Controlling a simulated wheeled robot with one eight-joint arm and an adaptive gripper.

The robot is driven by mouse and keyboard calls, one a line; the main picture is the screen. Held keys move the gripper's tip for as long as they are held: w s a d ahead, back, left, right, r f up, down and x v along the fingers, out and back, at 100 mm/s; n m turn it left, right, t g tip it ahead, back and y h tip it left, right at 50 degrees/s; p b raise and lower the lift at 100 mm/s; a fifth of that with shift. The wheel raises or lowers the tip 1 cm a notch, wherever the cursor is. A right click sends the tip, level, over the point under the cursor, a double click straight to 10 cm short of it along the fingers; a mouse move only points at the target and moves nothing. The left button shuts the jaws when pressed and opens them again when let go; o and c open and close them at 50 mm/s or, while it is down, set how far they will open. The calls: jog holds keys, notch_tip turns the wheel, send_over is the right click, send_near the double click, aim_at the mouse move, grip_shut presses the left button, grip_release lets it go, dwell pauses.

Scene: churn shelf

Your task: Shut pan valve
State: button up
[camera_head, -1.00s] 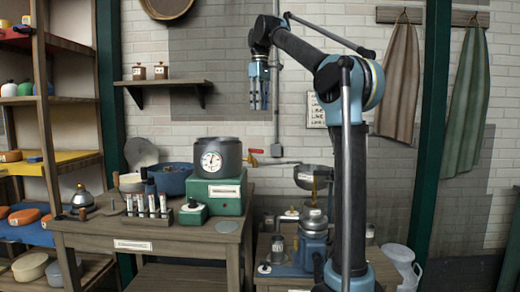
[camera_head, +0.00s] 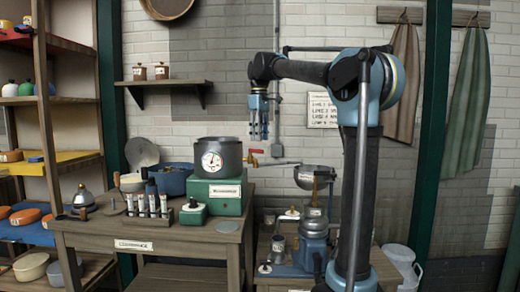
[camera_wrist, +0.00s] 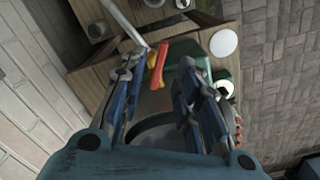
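The lever points left, roughly along the pipe. The red handle (camera_wrist: 158,62) also shows in the wrist view, between and beyond the fingers. My gripper (camera_head: 258,136) hangs fingers-down just above the handle. In the wrist view my gripper (camera_wrist: 160,75) has its blue fingers spread apart with nothing held. I cannot tell whether a finger touches the handle.
A dark pot with a gauge (camera_head: 218,157) stands on a green base (camera_head: 218,193) close left. The pipe runs right towards a metal pan (camera_head: 316,172) above a blue-based machine (camera_head: 314,235). Tubes in a rack (camera_head: 148,206) stand on the wooden table (camera_head: 140,230).

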jog(key=shift+f, duration=2.5)
jog(key=shift+c, duration=0.2)
grip_shut()
jog(key=shift+d, duration=0.1)
